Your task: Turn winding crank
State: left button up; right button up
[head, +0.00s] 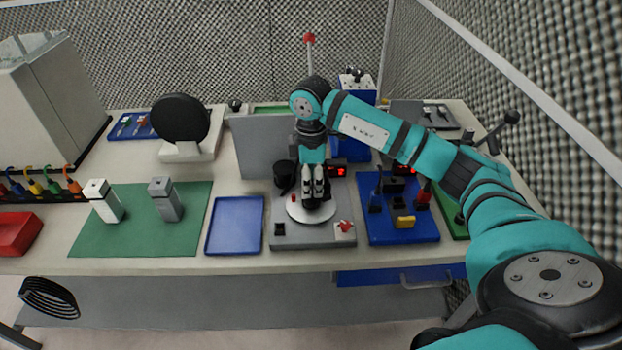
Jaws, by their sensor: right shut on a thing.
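A grey winding unit (283,237) stands at the front middle of the table, with a round white disc (298,212) on its top. My right gripper (316,203) points down over this disc. Its fingers are shut on what seems to be the winding crank's handle, which the fingers hide. A small red piece (293,198) shows at the disc's left, beside the fingers. My left gripper is not in view.
A blue tray (235,226) lies just left of the unit. A blue board (398,222) with several parts is close on its right. A grey panel (262,150) stands behind. A green mat (140,238) holds two upright blocks. My right arm covers the table's right side.

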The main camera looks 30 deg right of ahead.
jog(key=shift+w+r+m+p, duration=0.1)
jog(key=shift+m+p, duration=0.15)
jog(key=shift+m, duration=0.4)
jog(key=shift+w+r+m+p, duration=0.1)
jog(key=shift+m+p, duration=0.15)
jog(key=shift+m, duration=0.4)
jog(key=shift+s+m+p, duration=0.1)
jog(key=shift+m+p, duration=0.45)
jog(key=shift+m, duration=0.25)
jog(key=shift+d+m+p, duration=0.1)
jog(key=shift+m+p, duration=0.2)
jog(key=shift+m, duration=0.2)
jog(key=o, duration=0.9)
jog(key=shift+o, duration=1.3)
jog(key=shift+f, duration=0.15)
notch_tip(320, 180, up, 8)
jog(key=shift+f, duration=0.25)
